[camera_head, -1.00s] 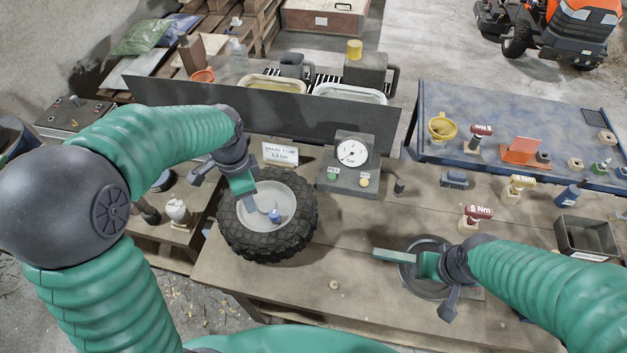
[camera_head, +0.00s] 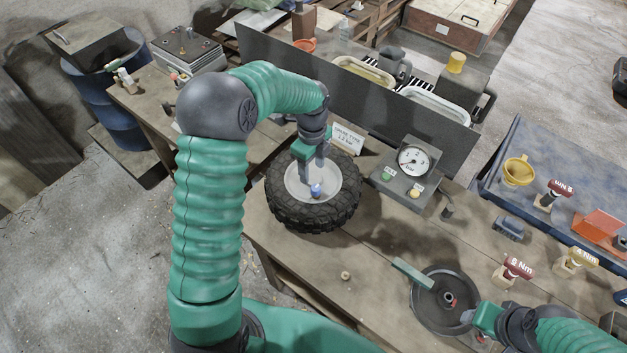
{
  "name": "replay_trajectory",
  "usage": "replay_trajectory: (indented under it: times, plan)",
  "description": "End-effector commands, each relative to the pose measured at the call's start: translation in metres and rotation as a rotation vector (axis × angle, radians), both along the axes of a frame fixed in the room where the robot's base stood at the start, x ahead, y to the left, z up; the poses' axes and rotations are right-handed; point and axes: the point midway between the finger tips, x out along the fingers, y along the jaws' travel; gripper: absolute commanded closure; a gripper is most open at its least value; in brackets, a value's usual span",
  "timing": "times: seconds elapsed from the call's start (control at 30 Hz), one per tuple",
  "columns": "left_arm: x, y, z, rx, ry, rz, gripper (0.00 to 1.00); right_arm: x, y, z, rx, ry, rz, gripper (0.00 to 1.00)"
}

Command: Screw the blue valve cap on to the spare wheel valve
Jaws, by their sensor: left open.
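The spare wheel (camera_head: 287,210) lies flat on the wooden bench, its dark knobbly tyre around a pale grey rim (camera_head: 336,187). The small blue valve cap (camera_head: 316,190) shows upright on the rim, near its middle. The valve under it is hidden or too small to make out. My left gripper (camera_head: 311,181) reaches down over the rim with its jaws open, the fingertips close to the cap. I cannot tell whether they touch it. My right gripper (camera_head: 471,317) is low at the right edge of a dark round dish (camera_head: 427,318), and its jaw opening is unclear.
A gauge box (camera_head: 411,170) stands right of the wheel. A tyre label (camera_head: 347,139) stands behind it. A green bar (camera_head: 412,273) lies at the dish's left edge. Torque tools with red and yellow heads stand further right. Bench front left of the dish is mostly clear.

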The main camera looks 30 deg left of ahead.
Motion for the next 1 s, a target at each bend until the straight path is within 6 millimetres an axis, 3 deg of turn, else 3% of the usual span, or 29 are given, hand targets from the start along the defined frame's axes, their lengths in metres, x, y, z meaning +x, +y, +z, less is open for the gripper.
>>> replay_trajectory:
  times: [0.2,0.33,0.7,1.0]
  plan:
    - [-0.001,-0.006,-0.048,0.003,0.002,-0.002,0.48,0.0,0.0,0.006,0.0,0.0,-0.001,0.49]
    - [-0.001,-0.005,-0.068,0.003,0.001,-0.003,0.48,0.0,0.0,0.008,0.0,0.0,-0.001,0.49]
    - [0.0,-0.001,-0.079,0.0,-0.002,-0.001,0.48,0.0,0.0,0.008,0.0,0.0,-0.001,0.49]
    - [0.0,-0.004,-0.078,0.003,-0.002,-0.001,0.87,0.0,0.0,0.008,0.0,0.0,-0.001,0.49]
